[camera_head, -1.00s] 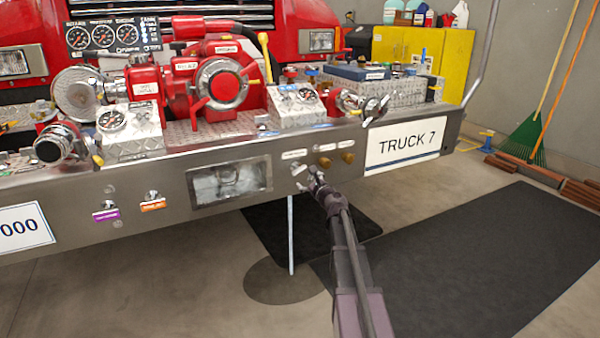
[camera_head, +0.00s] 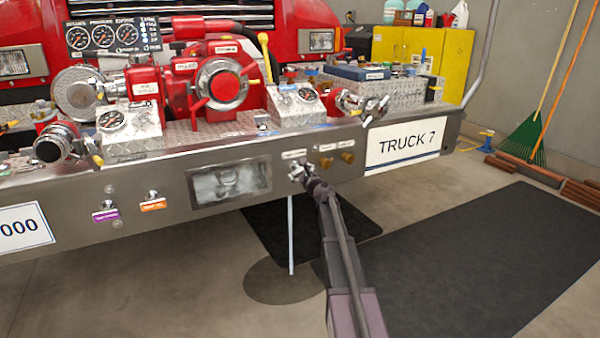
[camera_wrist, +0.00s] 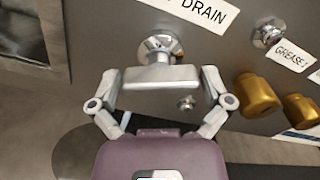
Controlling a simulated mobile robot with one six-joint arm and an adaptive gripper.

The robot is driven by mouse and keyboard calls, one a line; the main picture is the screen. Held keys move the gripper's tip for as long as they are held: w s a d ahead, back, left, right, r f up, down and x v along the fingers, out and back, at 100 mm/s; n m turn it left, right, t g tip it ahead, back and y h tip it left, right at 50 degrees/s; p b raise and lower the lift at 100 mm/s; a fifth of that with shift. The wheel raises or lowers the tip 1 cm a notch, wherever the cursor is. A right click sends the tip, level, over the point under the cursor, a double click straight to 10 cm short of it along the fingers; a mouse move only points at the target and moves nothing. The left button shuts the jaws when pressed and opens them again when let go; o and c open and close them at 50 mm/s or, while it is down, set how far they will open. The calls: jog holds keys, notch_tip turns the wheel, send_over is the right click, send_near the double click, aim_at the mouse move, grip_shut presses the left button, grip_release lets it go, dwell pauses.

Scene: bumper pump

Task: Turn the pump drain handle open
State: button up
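The pump drain handle is a silver T-shaped bar under a white DRAIN label (camera_wrist: 203,12). It sits on the front of the bumper, right of the inset lamp. In the wrist view the handle (camera_wrist: 160,78) lies roughly level. My gripper (camera_wrist: 161,82) has one finger at each end of the bar, with no clear gap, and looks shut on it. In the head view my gripper (camera_head: 306,180) is at the handle and hides part of it. A thin pale stream (camera_head: 290,235) runs from under the bumper down to a dark round patch (camera_head: 285,282) on the floor.
Two brass caps (camera_head: 337,160) sit right of the handle, below another silver fitting (camera_wrist: 268,34). The TRUCK 7 plate (camera_head: 406,144) is farther right. Two small pulls with purple and orange tags (camera_head: 153,204) are at left. The floor in front is open, with dark mats (camera_head: 470,255).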

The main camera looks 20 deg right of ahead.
jog(key=c, duration=0.6)
jog(key=shift+n, duration=0.5)
jog(key=n, duration=1.2)
jog(key=o, duration=0.8)
